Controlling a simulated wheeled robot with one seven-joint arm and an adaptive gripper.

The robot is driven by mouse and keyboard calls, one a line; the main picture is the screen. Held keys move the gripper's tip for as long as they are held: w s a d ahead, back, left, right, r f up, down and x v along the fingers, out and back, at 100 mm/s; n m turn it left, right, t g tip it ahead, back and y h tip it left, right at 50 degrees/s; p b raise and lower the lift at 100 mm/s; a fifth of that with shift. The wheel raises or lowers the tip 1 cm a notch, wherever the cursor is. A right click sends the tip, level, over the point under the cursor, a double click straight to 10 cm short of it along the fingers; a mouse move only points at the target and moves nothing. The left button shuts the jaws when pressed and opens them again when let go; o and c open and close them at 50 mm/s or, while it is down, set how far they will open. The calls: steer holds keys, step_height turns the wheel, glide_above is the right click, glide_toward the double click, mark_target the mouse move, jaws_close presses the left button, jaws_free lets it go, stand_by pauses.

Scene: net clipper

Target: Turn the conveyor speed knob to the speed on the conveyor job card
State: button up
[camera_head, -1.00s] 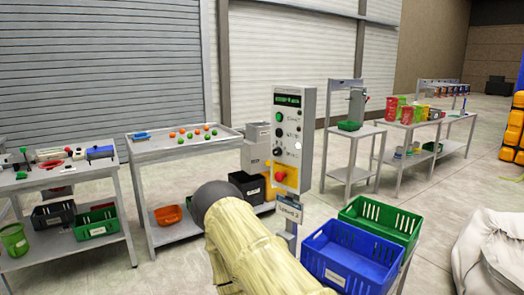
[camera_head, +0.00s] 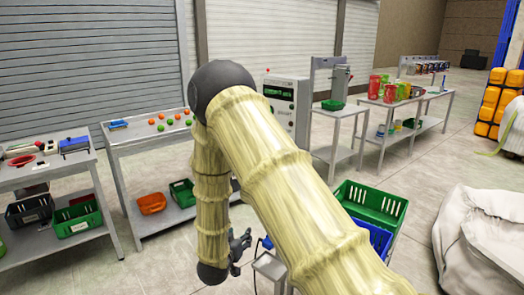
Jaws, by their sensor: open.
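The grey control panel (camera_head: 284,93) stands behind my arm, with a small green-lit display near its top and a red light on top. The conveyor job card cannot be made out in this view either. My gripper (camera_head: 242,242) is dark and small, low in the middle of the picture, beside the end of my bent arm. It is open, with nothing seen in it, and appears apart from the panel.
A green crate (camera_head: 371,205) and a blue crate (camera_head: 378,240) stand right of my arm. A table (camera_head: 140,133) with orange and green balls is at left. A white sack (camera_head: 485,235) lies at right. Open floor shows at lower left.

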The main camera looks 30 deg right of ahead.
steer(key=w+d+r+m+g+h+p, duration=0.1)
steer(key=w+d+r+m+g+h, duration=0.2)
steer(key=r, duration=1)
steer(key=w+d+r+m+g+h+p, duration=0.15)
steer(key=r+m+h, duration=0.3)
steer(key=r, duration=0.95)
steer(key=p+x, duration=0.3)
steer(key=x, duration=0.7)
steer(key=shift+w+d+f+y, duration=0.25)
steer(key=shift+w+f+y, duration=0.15)
steer(key=shift+f, duration=0.1)
steer(key=shift+m, duration=0.25)
steer(key=shift+t+p, duration=0.25)
steer(key=shift+p, duration=0.05)
steer(key=c, duration=1)
